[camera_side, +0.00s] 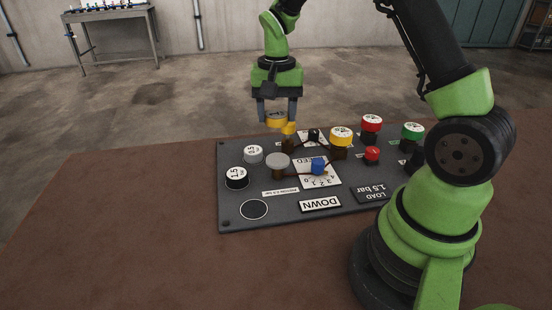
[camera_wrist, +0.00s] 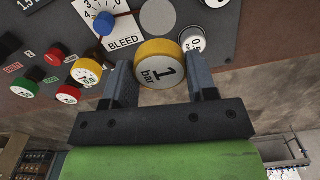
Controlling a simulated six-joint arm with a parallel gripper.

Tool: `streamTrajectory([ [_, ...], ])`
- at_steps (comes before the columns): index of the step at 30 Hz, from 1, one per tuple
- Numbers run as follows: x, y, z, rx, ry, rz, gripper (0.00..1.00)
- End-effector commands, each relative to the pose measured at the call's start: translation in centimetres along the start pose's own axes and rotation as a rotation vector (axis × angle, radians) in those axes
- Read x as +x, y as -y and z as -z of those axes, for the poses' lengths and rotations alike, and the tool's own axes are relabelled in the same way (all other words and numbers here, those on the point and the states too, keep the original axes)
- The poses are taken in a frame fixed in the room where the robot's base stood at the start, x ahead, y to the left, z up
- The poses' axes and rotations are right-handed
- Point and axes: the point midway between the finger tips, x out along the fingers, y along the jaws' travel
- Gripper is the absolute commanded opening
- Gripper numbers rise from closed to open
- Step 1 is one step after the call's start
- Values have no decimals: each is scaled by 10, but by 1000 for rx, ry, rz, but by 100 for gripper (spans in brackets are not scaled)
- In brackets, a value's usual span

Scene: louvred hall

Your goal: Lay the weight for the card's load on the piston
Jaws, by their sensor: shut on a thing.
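My gripper (camera_side: 277,108) is shut on a yellow weight (camera_side: 276,121) and holds it above the far left part of the panel. In the wrist view the weight (camera_wrist: 160,66) reads "1 bar" and sits between the fingers (camera_wrist: 163,85). A plain grey disc (camera_side: 278,160), seemingly the piston top, stands nearer the camera than my gripper; it carries nothing. The load card (camera_side: 370,194) reads "LOAD 1.5 bar". A black-sided weight marked 1.5 (camera_side: 236,177) and a white one, apparently 0.5 (camera_side: 253,154), stand at the panel's left.
A blue knob (camera_side: 318,165) on a dial is just right of the disc. Yellow (camera_side: 341,136), red (camera_side: 371,124) and green (camera_side: 412,131) gauges stand farther right. An empty black circle (camera_side: 254,209) marks the front left panel. The brown table is bare on the left.

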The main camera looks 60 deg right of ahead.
Motion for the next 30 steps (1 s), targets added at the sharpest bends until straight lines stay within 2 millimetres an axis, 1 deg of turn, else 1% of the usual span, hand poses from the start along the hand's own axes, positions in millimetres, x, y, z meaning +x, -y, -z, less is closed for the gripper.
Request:
streamTrajectory([
  [2,10,-4,4,-1,5,-3,19],
  [6,37,-4,3,-2,7,-4,19],
  [11,55,-4,3,-2,3,-2,19],
  [18,89,-4,3,-2,4,-3,19],
  [21,95,-4,3,-1,2,-1,19],
  [30,96,-3,4,-1,1,0,19],
])
